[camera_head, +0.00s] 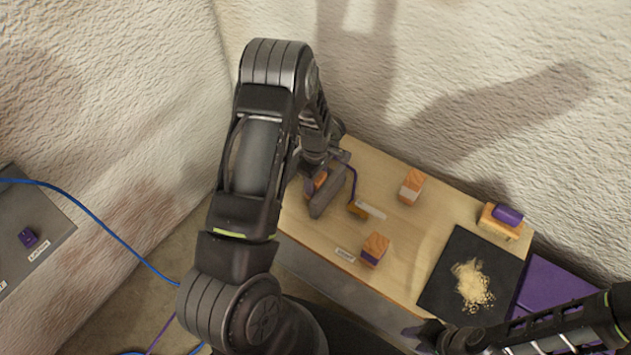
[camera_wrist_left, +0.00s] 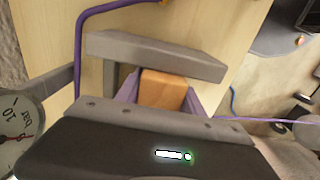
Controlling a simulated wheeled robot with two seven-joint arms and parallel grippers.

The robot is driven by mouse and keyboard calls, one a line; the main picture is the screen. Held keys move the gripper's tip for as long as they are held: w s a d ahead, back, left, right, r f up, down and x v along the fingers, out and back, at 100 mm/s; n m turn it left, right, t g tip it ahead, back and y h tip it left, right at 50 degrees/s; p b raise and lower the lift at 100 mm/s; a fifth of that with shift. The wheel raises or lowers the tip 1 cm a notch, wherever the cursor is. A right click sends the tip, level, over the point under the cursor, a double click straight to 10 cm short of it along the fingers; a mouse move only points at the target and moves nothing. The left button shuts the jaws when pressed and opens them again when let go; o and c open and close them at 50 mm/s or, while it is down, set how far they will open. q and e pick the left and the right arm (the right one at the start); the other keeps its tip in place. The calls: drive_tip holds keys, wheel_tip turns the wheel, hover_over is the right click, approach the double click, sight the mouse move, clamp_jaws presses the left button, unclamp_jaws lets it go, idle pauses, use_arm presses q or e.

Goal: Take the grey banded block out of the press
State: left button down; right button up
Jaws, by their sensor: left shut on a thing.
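The press shows as a grey bar (camera_wrist_left: 155,55) in the left wrist view, with a purple hose and a round gauge (camera_wrist_left: 18,130) beside it. A wooden block (camera_wrist_left: 163,88) sits behind the bar, between the two purple-sided fingers of my left gripper (camera_wrist_left: 160,97). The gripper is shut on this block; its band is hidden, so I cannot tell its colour. In the head view, my left gripper (camera_head: 316,186) is at the table's left end, largely hidden by my arm. My right gripper (camera_head: 430,335) is dark, at the bottom edge; its jaws are unclear.
A pale-banded block (camera_head: 411,187) and a purple-banded block (camera_head: 375,250) stand on the wooden table (camera_head: 400,225). A brass-and-white fitting (camera_head: 366,209) lies between them. A wooden holder with a purple piece (camera_head: 502,220) and a black mat (camera_head: 440,283) with crumbs are to the right.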

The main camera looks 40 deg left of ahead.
use_arm(q)
drive_tip(key=shift+a, duration=0.7)
drive_tip(key=shift+a+b, duration=0.5)
drive_tip(key=shift+a, duration=0.55)
use_arm(e)
drive_tip(key=shift+w+a+f, duration=0.35)
drive_tip(key=shift+a+f, duration=0.1)
drive_tip(key=shift+a, duration=0.15)
use_arm(q)
drive_tip(key=c, duration=0.6)
unclamp_jaws()
drive_tip(key=shift+c, duration=0.2)
drive_tip(key=shift+r, duration=0.1)
